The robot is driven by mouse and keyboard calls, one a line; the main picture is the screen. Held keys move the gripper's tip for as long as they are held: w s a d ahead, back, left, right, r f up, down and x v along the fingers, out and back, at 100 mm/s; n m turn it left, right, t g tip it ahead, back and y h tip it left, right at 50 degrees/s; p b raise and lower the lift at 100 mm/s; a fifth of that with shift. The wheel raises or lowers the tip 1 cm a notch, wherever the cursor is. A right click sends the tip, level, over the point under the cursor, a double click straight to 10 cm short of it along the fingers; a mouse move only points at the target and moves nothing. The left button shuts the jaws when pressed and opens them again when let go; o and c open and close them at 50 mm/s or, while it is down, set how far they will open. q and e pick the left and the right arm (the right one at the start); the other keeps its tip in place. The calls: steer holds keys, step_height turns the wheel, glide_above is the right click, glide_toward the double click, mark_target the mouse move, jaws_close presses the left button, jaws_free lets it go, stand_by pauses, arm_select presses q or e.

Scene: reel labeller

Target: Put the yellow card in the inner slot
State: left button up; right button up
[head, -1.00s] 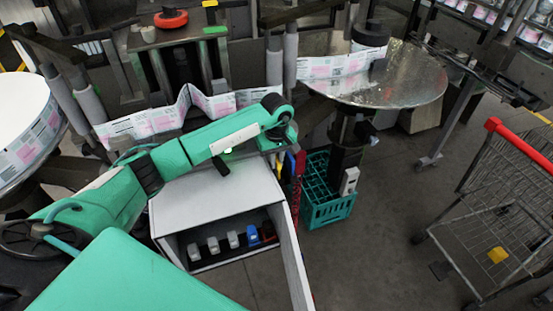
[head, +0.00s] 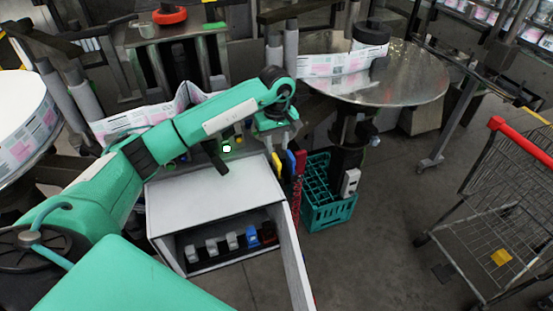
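A narrow yellow piece (head: 277,164), which may be the yellow card, stands upright by the far right corner of the white box, beside a blue piece (head: 291,161) and a red piece (head: 300,163). My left gripper (head: 281,141) points down just above the yellow piece. Its two pale fingers look apart, with nothing seen between them. Whether a finger touches the yellow piece is too small to tell. I cannot make out an inner slot. My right gripper is out of view.
A wire cart (head: 495,215) with a yellow patch stands far right.

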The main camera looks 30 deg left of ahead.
arm_select(q)
step_height(320, 180, up, 6)
steer(key=shift+f+b, duration=0.15)
steer(key=shift+b, duration=0.6)
